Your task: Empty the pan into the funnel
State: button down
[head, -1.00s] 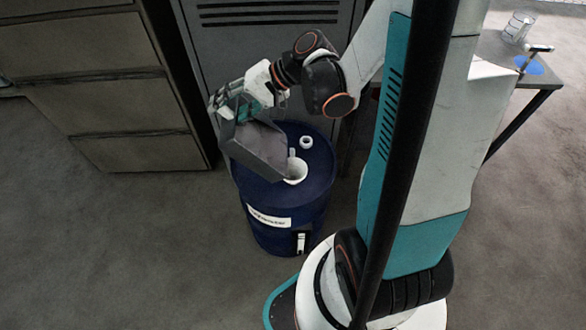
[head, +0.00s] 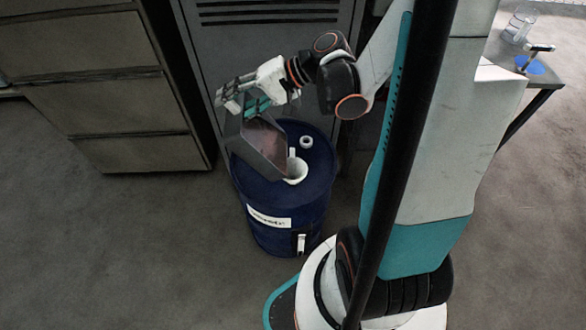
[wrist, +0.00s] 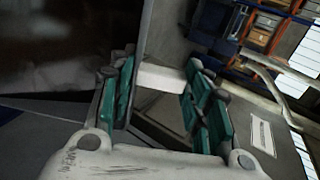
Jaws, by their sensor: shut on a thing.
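The grey pan (head: 264,148) is steeply tilted over the top of the blue drum (head: 318,185), its low corner at the white funnel (head: 297,174). The funnel stands in the drum lid, partly hidden by the pan. My gripper (head: 243,106) is shut on the pan at its raised upper end. The pan's inner face looks dark reddish-brown; I cannot tell how much liquid is in it or whether any is flowing. In the wrist view, my gripper's teal-padded fingers (wrist: 162,88) stand beside the pan's dark inside (wrist: 65,45).
A grey locker (head: 275,60) stands behind the drum and a drawer cabinet (head: 90,95) at left. A table (head: 545,84) with a glass jar (head: 519,25) is at upper right. The floor at left is clear.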

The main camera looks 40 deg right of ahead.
dwell(0.5)
jog(key=shift+s+d+r+y+b, duration=0.3)
jog(key=shift+s+d+b, duration=0.1)
jog(key=shift+d, duration=0.2)
jog(key=shift+s+d+r+t, duration=0.2)
jog(key=shift+d+r+t, duration=0.05)
jog(key=shift+d+t, duration=0.05)
jog(key=shift+d+b, duration=0.15)
jog(key=shift+b, duration=0.15)
jog(key=shift+s+d+r+y+b, duration=0.1)
jog(key=shift+s+d+y+b, duration=0.2)
jog(key=shift+d+y, duration=0.1)
jog(key=shift+s+d+r, duration=0.15)
jog(key=shift+r, duration=0.05)
